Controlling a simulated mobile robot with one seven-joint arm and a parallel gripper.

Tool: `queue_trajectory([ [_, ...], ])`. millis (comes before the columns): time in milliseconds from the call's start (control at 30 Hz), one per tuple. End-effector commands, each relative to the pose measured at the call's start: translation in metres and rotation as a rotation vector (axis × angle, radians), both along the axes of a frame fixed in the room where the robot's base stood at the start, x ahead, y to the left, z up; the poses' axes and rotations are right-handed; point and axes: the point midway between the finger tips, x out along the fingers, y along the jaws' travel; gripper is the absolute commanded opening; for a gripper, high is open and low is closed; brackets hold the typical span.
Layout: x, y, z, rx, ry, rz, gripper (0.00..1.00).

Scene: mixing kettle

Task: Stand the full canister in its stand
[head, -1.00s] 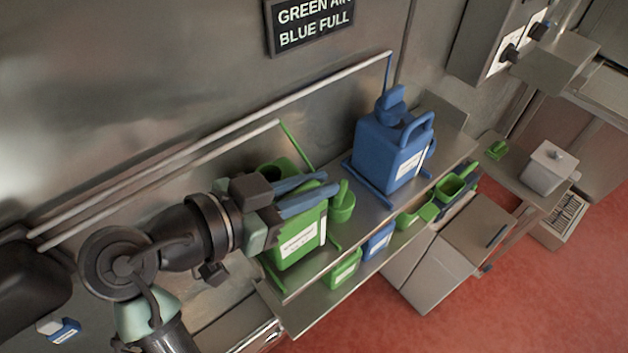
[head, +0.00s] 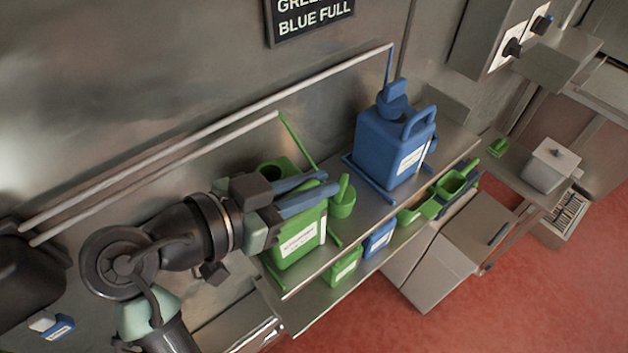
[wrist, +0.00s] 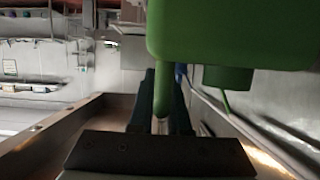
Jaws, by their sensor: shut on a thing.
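A green canister (head: 312,225) with a white label stands upright at the left end of the metal shelf. My gripper (head: 326,183) reaches over its top from the left, shut on the canister's handle. In the wrist view the green body (wrist: 230,35) fills the upper right, and my fingers (wrist: 163,100) close around a green bar. A green bar of a stand (head: 334,257) shows by its right side; whether the canister is seated in it cannot be told. A blue canister (head: 385,145) stands upright within blue bars (head: 372,183) farther right.
Small green (head: 345,267) and blue (head: 379,238) containers sit on a lower shelf. A sign (head: 310,20) hangs above.

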Motion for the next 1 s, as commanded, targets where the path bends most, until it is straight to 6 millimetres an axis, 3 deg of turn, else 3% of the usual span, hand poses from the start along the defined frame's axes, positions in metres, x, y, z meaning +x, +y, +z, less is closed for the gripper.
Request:
queue_trajectory([
  [233, 0.0004, -0.0002, 0.0022, 0.0, -0.01, 0.0, 0.0],
  [267, 0.0004, -0.0002, 0.0022, 0.0, -0.01, 0.0, 0.19],
  [433, 0.0003, -0.0001, 0.0009, 0.0, -0.007, 0.0, 0.49],
  [667, -0.0003, 0.0001, -0.0039, 0.0, 0.008, 0.0, 0.52],
  [833, -0.0003, 0.0, -0.0029, 0.001, 0.004, 0.0, 0.8],
  [1000, -0.0001, 0.0, -0.0021, 0.0, 0.002, -0.001, 0.8],
])
